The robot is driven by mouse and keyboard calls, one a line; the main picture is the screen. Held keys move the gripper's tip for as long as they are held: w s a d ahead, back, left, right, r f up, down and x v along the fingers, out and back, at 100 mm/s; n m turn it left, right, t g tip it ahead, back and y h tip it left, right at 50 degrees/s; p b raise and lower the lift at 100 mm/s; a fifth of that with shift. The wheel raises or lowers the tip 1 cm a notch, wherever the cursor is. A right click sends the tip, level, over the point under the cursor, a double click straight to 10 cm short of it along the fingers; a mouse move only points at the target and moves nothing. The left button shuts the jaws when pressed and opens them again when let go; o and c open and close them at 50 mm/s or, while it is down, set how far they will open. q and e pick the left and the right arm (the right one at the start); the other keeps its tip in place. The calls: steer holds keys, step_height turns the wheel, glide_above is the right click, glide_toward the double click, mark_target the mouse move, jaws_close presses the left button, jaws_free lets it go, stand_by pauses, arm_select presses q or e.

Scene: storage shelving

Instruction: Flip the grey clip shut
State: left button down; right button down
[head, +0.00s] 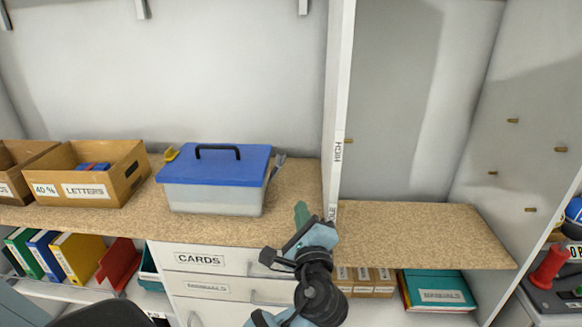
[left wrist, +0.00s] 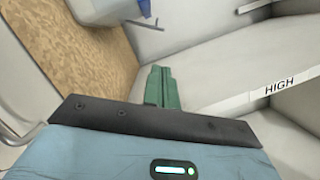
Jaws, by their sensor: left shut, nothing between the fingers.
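A clear box with a blue lid (head: 215,165) and black handle stands on the cork-coloured shelf. The grey clip (head: 278,165) is at the box's right end, tilted outward and up, away from the lid. A yellow clip (head: 171,154) sticks out at the left end. My left gripper (head: 301,212) is in front of the shelf, right of the box and nearer than the clip, apart from both. Its green fingers are together and empty. In the left wrist view the fingers (left wrist: 162,88) point toward the upright panel, with the grey clip (left wrist: 146,8) at the top edge.
Cardboard boxes, one marked LETTERS (head: 95,172), stand left of the blue-lidded box. A white upright marked HIGH (head: 338,130) stands right of the clip, leaving a narrow bare strip of shelf. The right-hand shelf (head: 420,230) is bare. Drawers (head: 205,262) lie below.

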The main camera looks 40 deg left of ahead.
mark_target(276, 164)
arm_select(q)
steer(key=x, duration=1.6)
steer(key=shift+p, duration=0.35)
arm_select(e)
steer(key=shift+w+d+r, duration=0.15)
steer(key=shift+w+r, duration=0.15)
steer(key=shift+r, duration=0.15)
